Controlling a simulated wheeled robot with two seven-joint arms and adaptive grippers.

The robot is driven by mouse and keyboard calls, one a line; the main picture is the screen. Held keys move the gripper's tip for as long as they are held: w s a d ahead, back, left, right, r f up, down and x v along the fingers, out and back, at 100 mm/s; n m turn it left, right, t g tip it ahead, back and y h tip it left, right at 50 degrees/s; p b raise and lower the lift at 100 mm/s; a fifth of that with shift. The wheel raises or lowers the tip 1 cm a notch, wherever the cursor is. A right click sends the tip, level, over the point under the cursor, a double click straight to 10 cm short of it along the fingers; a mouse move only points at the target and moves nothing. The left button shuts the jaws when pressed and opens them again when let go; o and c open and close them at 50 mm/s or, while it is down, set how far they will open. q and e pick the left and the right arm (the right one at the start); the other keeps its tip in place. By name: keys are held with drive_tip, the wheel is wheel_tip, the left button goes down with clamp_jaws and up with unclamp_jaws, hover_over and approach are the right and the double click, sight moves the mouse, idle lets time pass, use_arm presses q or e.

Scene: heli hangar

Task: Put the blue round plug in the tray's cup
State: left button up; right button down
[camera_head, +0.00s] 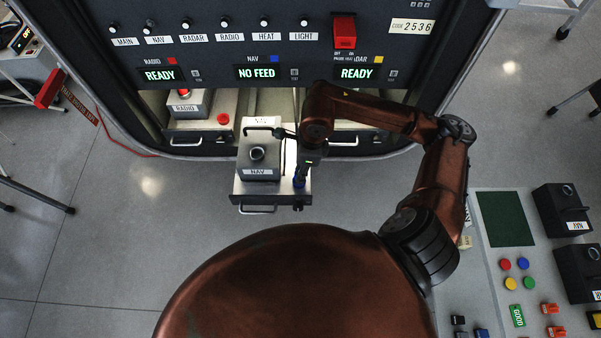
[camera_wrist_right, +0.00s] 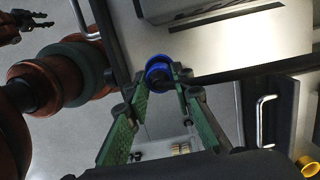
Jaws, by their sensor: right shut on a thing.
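The blue round plug (camera_head: 298,183) is between the fingertips of my right gripper (camera_head: 300,178), above the right side of the pulled-out tray (camera_head: 272,200). In the right wrist view the plug (camera_wrist_right: 158,72) sits between the green-padded fingers (camera_wrist_right: 162,85), which are shut on it. It is near the tray's edge (camera_wrist_right: 230,55). I cannot make out the tray's cup; the plug and gripper may cover it. The grey NAV box (camera_head: 258,160) stands on the tray to the plug's left. A dark claw, seemingly my left gripper (camera_wrist_right: 33,17), shows at the wrist view's upper left; its opening is unclear.
The panel (camera_head: 230,50) rises behind the tray, its NAV display reading NO FEED. A RADIO box (camera_head: 187,104) and a red plug (camera_head: 222,118) are in the bay to the left. A side table (camera_head: 480,270) with coloured plugs and boxes stands right. Floor ahead of the tray is clear.

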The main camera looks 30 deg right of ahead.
drive_tip(key=shift+f, duration=0.9)
drive_tip(key=shift+f, duration=0.25)
drive_tip(key=c, duration=1.7)
unclamp_jaws()
drive_tip(key=shift+r, duration=0.1)
drive_tip(key=shift+o, duration=0.2)
drive_tip(key=shift+r, duration=0.1)
drive_tip(key=shift+r, duration=0.3)
wheel_tip(320, 180, up, 11)
drive_tip(key=d+b, duration=0.1)
drive_tip(key=shift+s+d+r, duration=0.2)
drive_tip(key=shift+s+d, duration=0.1)
drive_tip(key=shift+s, duration=0.15)
